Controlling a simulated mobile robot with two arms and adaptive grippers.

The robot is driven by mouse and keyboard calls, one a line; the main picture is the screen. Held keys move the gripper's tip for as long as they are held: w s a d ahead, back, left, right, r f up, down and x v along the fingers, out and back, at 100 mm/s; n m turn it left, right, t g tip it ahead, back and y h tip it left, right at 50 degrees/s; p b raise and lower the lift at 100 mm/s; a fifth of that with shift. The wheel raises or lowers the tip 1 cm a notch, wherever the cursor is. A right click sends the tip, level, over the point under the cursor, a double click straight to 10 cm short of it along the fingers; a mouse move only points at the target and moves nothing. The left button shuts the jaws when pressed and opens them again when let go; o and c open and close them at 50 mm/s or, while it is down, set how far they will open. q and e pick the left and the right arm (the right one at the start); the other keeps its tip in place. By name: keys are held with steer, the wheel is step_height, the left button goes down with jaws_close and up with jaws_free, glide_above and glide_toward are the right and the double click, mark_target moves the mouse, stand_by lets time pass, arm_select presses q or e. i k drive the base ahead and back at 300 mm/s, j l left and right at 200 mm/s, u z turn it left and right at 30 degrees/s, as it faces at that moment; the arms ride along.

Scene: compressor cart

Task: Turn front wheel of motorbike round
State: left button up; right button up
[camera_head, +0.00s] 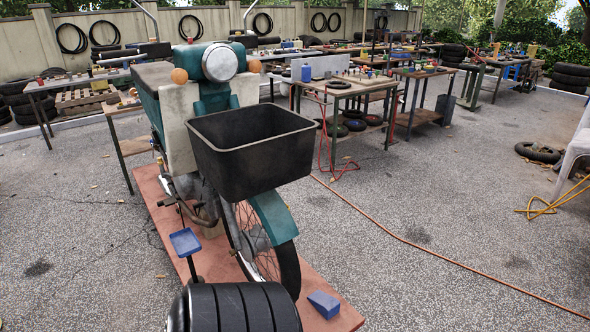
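The motorbike stands upright on a reddish-brown board (155,195), facing me. It has a teal and cream body, a round headlight (220,62), orange indicators and a black front basket (250,150). Its front wheel (288,270) shows below the basket, under a teal mudguard (274,217), with spokes visible. The wheel is turned towards the lower right. Neither of my grippers is in view.
A blue wedge (323,304) lies on the board's near right end. A red cable (440,258) crosses the right floor. Workbenches (345,88) and tyres (538,153) stand behind. The right-hand floor is mostly clear.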

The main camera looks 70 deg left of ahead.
mark_target(257, 237)
steer(key=i+j+u, duration=0.1)
steer(key=i+u, duration=0.7)
steer(key=i+l+u, duration=0.15)
steer(key=i+u, duration=0.25)
steer(key=k, duration=0.1)
